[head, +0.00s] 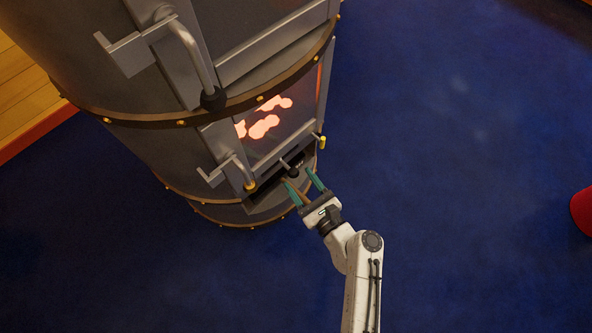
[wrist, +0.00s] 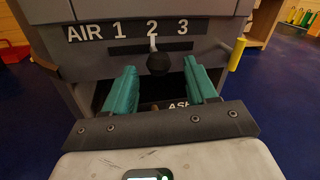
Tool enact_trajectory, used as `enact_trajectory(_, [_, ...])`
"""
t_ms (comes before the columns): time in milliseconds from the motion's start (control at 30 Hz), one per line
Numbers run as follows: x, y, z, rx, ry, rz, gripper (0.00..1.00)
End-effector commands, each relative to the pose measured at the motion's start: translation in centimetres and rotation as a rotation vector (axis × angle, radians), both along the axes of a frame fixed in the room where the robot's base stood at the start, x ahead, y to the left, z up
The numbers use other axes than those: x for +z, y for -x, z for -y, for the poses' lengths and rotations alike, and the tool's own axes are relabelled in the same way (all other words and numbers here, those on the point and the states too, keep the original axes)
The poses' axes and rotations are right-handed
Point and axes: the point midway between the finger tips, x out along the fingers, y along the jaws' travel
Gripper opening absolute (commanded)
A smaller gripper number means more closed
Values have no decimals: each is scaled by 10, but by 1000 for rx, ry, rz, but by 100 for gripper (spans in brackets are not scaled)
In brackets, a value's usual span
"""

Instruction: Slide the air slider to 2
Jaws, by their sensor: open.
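The air slider (wrist: 158,64) is a dark round knob on a light stem, in a slot on the front of the dark grey stove. The scale (wrist: 130,30) above the slot reads AIR 1 2 3, and the stem stands under the 2. The knob also shows in the head view (head: 293,172), low on the stove front. My gripper (wrist: 161,72) is open, with one teal finger to each side of the knob and space between. It also shows in the head view (head: 299,178). I cannot tell whether the fingertips reach past the knob.
The stove (head: 140,150) has a glowing fire window (head: 285,128) above the slider. A door handle with a yellow tip (head: 240,170) stands left of my gripper. A dark opening marked ASH (wrist: 178,105) lies below the slot.

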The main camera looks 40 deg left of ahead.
Motion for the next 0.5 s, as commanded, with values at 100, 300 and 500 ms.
enact_trajectory(100, [3,6,25,-5,1,-3,57])
enact_trajectory(300, [2,14,55,-3,0,-2,57])
enact_trajectory(500, [0,19,68,-1,0,-2,57])
